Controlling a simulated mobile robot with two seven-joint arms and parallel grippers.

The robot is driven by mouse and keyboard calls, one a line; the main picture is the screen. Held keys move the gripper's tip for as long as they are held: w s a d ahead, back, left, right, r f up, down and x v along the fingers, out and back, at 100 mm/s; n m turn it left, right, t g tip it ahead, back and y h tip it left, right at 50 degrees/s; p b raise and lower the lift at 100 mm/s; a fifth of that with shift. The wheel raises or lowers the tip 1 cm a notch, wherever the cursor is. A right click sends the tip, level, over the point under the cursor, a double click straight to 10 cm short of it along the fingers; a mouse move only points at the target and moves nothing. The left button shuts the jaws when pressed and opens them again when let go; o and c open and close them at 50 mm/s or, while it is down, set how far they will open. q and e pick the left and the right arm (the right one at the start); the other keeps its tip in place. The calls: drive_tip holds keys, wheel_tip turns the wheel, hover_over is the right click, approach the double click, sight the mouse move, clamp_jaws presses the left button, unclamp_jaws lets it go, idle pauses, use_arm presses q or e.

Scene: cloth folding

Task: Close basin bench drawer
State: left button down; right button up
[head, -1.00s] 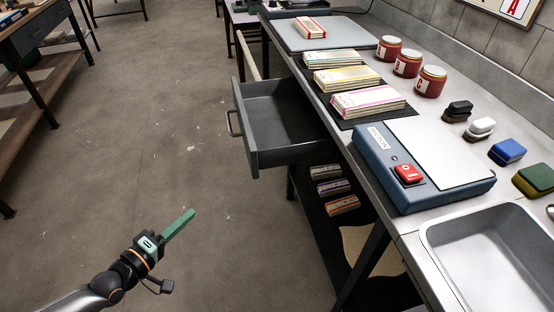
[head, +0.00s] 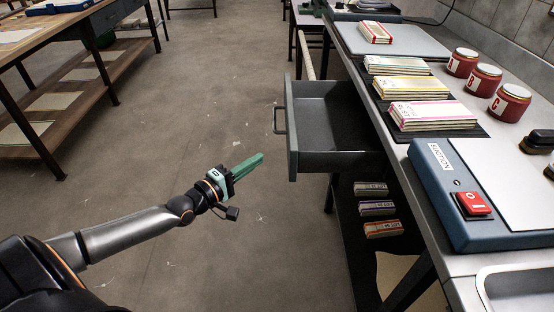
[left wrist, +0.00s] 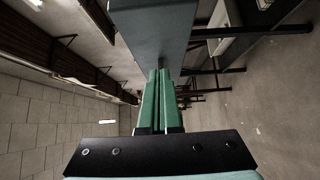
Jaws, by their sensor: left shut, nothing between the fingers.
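The grey drawer (head: 292,135) of the basin bench (head: 398,150) is pulled open and looks empty inside. Its bar handle (head: 277,120) is on the front panel, facing left. My left gripper (head: 258,158) is shut and empty, with green fingers pointing toward the drawer front. It is left of the front panel and appears apart from it. In the left wrist view the shut fingers (left wrist: 157,98) point at a large grey panel (left wrist: 155,38), which looks like the drawer. My right gripper is in neither view.
The bench top holds several stacks of packets (head: 432,115), red jars (head: 484,80), a blue suction unit (head: 450,205) and a metal basin (head: 515,285). Small labelled packets (head: 376,208) lie on a shelf below. Another table (head: 70,45) stands left; the floor between is clear.

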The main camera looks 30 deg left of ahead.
use_arm(q)
drive_tip(key=w+d, duration=0.4)
drive_tip(key=shift+w, duration=0.35)
drive_tip(key=shift+d, duration=0.1)
